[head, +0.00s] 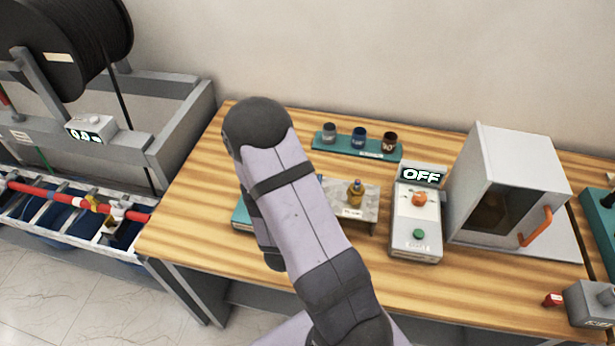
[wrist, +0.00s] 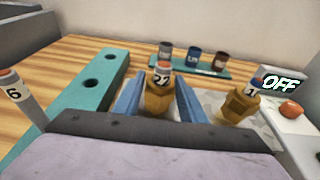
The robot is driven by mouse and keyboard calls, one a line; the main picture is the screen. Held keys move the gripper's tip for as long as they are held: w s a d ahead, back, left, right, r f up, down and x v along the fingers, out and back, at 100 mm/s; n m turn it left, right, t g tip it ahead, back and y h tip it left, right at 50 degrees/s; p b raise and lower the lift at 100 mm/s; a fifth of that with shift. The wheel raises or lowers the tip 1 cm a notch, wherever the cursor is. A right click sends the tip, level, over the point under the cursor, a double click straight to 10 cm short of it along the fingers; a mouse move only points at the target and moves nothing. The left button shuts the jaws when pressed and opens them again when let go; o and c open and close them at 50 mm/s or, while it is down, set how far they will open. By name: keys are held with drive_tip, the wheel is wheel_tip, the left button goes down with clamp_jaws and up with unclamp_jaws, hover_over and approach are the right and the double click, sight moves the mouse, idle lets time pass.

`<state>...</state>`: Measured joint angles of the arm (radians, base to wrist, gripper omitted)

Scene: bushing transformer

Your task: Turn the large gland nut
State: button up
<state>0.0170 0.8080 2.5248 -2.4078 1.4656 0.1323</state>
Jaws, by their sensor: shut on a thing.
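My gripper (wrist: 158,82) shows in the wrist view as two blue fingers, shut on a brass hex nut piece (wrist: 158,101). A white collar marked 22 and an orange top stand above the nut. A second brass nut (wrist: 236,106) with a partly readable white collar stands apart to the right. It also shows in the head view (head: 355,195) on a grey plate (head: 369,214). In the head view my arm hides the gripper and the held nut. Whether the held piece is the large gland nut cannot be read from its label.
A teal holed block (wrist: 92,84) lies left of the gripper, with a grey tool marked 6 (wrist: 20,103) upright at its near end. A teal rack (head: 340,147) holds three cups. A control box reading OFF (head: 418,240) and a white cabinet (head: 520,150) stand right.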

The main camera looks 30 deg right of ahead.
drive_tip(key=shift+s, duration=0.1)
drive_tip(key=shift+n+t+y+p, duration=0.6)
drive_tip(key=shift+n+y+p, duration=0.05)
drive_tip(key=shift+n+y, duration=0.05)
drive_tip(key=shift+f+n+y+p, duration=0.15)
drive_tip(key=shift+n+y+p, duration=0.15)
drive_tip(key=shift+y+p, duration=0.1)
drive_tip(key=o, duration=2.2)
drive_tip(key=p+v, duration=0.3)
drive_tip(key=shift+p, duration=0.4)
drive_tip(key=shift+p+v, duration=1.3)
drive_tip(key=shift+v, duration=0.25)
